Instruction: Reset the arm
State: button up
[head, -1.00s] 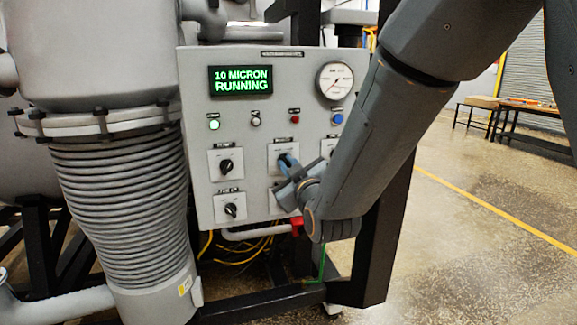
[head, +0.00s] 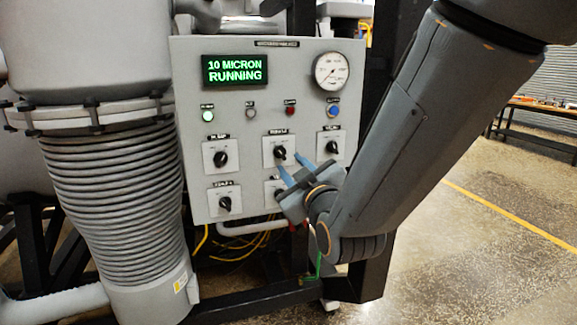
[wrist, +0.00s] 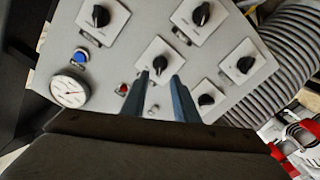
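My gripper (head: 290,164) is in front of the grey control panel (head: 187,120) in the head view. Its two blue fingers are apart, with nothing between them, and sit just below and right of the upper middle black knob (head: 280,152). They look clear of that knob. In the wrist view my gripper (wrist: 160,77) shows both fingers spread, pointing at the panel (wrist: 205,65), with a black knob (wrist: 155,63) beyond the gap. The lower middle knob is mostly hidden behind my gripper in the head view.
The display (head: 235,70) reads "10 MICRON RUNNING" and the green light (head: 208,116) is lit. A round gauge (head: 332,70) is at the panel's upper right. Ribbed bellows (head: 110,200) stand at left. A black frame (head: 240,303) runs below. Open floor (head: 480,260) lies at right.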

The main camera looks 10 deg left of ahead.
jog(key=shift+s+d, duration=0.2)
jog(key=shift+s, duration=0.1)
jog(key=d+f+m+g+h, duration=0.55)
jog(key=d+f, duration=0.85)
jog(key=d, duration=0.3)
jog(key=s+d+f+m+g+h, duration=0.2)
jog(key=s+d+f+m+g, duration=0.1)
jog(key=s+d, duration=0.5)
jog(key=s+d+f+m+g+h, duration=0.2)
jog(key=s+d+f+m+g, duration=0.2)
jog(key=s+d+g, duration=0.2)
jog(key=s+d, duration=0.2)
jog(key=s, duration=0.1)
jog(key=shift+s+d+f, duration=0.25)
jog(key=shift+d+f, duration=0.05)
jog(key=shift+f, duration=0.1)
